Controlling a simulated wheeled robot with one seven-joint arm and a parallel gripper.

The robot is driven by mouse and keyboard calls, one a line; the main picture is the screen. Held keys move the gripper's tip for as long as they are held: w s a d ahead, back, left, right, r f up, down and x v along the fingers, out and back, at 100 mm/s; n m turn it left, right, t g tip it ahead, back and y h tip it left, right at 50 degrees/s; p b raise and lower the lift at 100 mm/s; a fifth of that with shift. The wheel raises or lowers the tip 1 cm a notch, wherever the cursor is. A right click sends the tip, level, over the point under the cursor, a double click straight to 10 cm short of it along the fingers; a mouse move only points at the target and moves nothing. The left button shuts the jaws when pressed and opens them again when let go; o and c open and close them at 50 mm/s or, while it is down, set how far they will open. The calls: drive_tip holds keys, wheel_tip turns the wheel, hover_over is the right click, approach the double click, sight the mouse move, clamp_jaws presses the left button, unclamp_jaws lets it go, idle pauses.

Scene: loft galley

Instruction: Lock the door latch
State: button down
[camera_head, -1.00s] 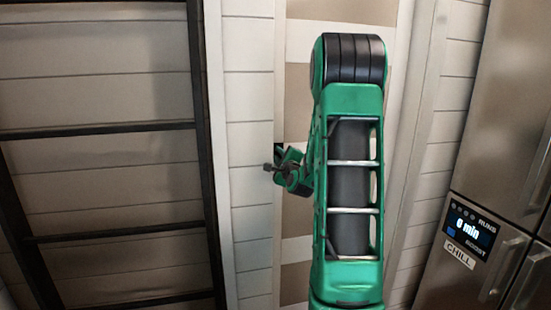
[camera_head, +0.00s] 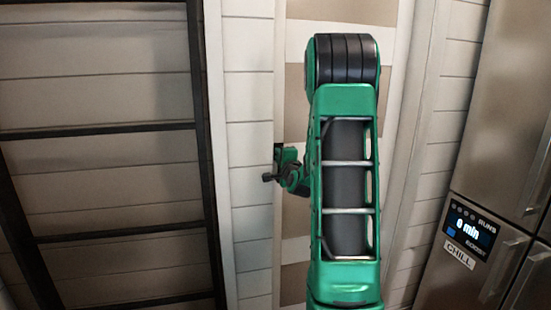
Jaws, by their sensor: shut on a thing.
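The door (camera_head: 296,120) is a panel of beige and white bands, partly hidden behind my arm. A small dark latch (camera_head: 267,178) shows at its left edge, with a dark plate-like piece just above it. My gripper (camera_head: 279,176) is at the latch, reaching in from the right, and is shut on it. The fingertips are small and dark here, so the exact grip and most of the latch are hidden. The wrist is tilted. Whether the latch is fully turned cannot be told.
My green arm covers much of the door. A dark ladder-like frame (camera_head: 204,150) stands at the left before white plank wall. A steel fridge (camera_head: 500,130) with a display and bar handles stands at the right. The gap between frame and door is clear.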

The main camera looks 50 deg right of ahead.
drive_tip(key=shift+f+n, duration=0.1)
drive_tip(key=shift+n, duration=0.3)
drive_tip(key=c, duration=2.1)
unclamp_jaws()
drive_tip(key=shift+v, duration=5.25)
drive_tip(key=shift+a, duration=0.1)
